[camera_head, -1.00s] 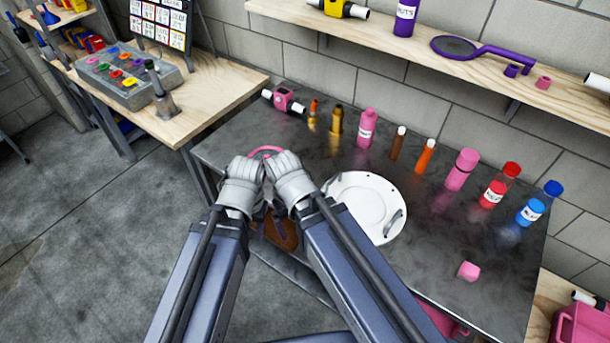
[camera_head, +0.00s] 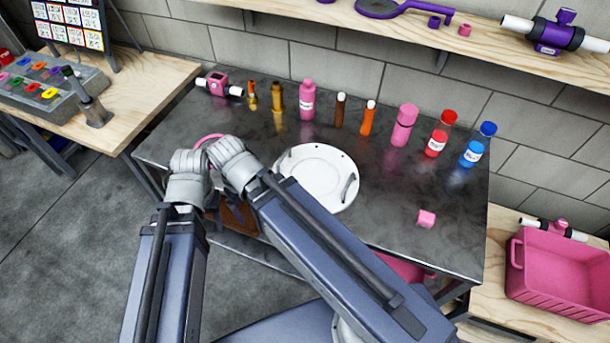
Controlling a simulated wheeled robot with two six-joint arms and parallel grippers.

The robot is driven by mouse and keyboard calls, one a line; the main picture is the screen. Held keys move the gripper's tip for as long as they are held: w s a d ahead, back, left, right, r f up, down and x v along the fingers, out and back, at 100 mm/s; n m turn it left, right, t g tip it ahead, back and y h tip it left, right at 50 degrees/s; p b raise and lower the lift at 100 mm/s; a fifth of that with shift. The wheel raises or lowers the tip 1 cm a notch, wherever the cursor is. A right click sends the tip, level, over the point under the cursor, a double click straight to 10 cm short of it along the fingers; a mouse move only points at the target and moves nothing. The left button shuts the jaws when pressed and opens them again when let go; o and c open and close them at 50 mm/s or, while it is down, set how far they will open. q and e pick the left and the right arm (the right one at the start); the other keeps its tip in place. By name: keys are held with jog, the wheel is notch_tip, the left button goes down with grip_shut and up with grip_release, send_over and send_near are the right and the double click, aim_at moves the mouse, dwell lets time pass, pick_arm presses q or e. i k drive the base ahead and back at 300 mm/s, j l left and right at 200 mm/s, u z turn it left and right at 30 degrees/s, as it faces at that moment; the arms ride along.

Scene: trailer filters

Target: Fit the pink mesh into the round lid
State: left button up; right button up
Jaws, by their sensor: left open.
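The white round lid (camera_head: 312,182), with a grey curved handle, lies on the dark metal table. A pink curved rim (camera_head: 208,138), possibly the pink mesh, shows just behind my grippers near the table's left front; most of it is hidden. My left gripper (camera_head: 188,168) is open at the table's left front edge, left of the lid. My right gripper (camera_head: 228,162) is close beside it, between it and the lid. Its fingers are hidden, so I cannot tell whether it holds the pink rim.
Several bottles, including a pink one (camera_head: 307,100), stand along the table's back. A small pink block (camera_head: 426,218) lies at the right front, with bare table around it. A pink bin (camera_head: 560,270) stands at the far right. A wooden shelf (camera_head: 400,22) runs above.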

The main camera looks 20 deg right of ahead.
aim_at(329, 175)
jog(key=i+j+z, duration=0.1)
jog(key=i+j, duration=0.15)
jog(key=i+j+z, duration=0.1)
jog(key=j, duration=0.4)
jog(key=i+j+z, duration=0.1)
jog(key=i+j, duration=0.2)
jog(key=i+j+z, duration=0.1)
jog(key=j, duration=0.4)
jog(key=i, duration=0.1)
